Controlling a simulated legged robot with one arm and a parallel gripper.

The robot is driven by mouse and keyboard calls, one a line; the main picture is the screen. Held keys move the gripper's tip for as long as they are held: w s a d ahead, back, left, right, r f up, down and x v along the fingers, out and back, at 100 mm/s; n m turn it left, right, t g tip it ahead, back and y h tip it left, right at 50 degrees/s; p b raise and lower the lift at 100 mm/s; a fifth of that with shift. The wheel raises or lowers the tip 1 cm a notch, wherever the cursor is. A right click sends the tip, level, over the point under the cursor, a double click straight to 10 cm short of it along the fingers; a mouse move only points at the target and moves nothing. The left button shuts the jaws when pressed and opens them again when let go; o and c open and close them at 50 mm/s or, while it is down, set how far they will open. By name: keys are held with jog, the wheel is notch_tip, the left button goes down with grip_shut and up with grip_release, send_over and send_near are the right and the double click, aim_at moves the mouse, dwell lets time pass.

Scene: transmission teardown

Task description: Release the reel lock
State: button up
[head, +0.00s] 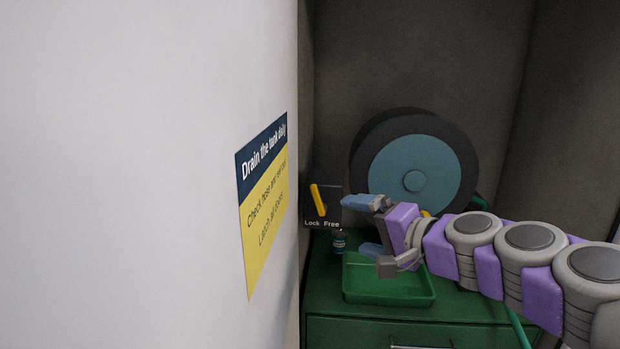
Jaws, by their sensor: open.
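The reel (405,168) is a round blue-grey disc with a dark rim, standing at the back. To its left is a dark lock plate (333,200) labelled "Lock" on the left and "Free" on the right. A yellow lever (318,198) on the plate leans with its top to the left, above the "Lock" label. My gripper (358,225) points left, just right of the plate. Its blue fingertips are spread wide with nothing between them. The upper finger appears close to the plate's right edge; I cannot tell whether it touches.
A green tray (388,296) and a small dark bottle (339,242) stand on a green cabinet (330,309) below my gripper. A white wall (150,175) with a blue and yellow sign (263,205) fills the left side. A green hose (518,328) shows below my arm.

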jog(key=w+d+r, duration=0.1)
jog(key=d+r, duration=0.1)
jog(key=p, duration=0.2)
send_near(320, 202)
jog(key=s+a+x, duration=0.1)
jog(key=x, duration=0.5)
jog(key=shift+w+a+f+m+p, duration=0.15)
jog(key=shift+w+m+p, duration=0.25)
jog(key=shift+w, duration=0.6)
jog(key=shift+w+f, duration=0.25)
jog(key=shift+w, duration=0.5)
jog(key=shift+a+f, duration=0.1)
jog(key=shift+a, duration=0.95)
jog(key=shift+c, duration=1.4)
jog(key=shift+w+d, duration=0.1)
jog(key=shift+d, duration=0.4)
jog(key=c, duration=0.5)
jog(key=shift+d+t, duration=0.1)
jog(key=shift+t, duration=0.2)
jog(key=c, duration=0.5)
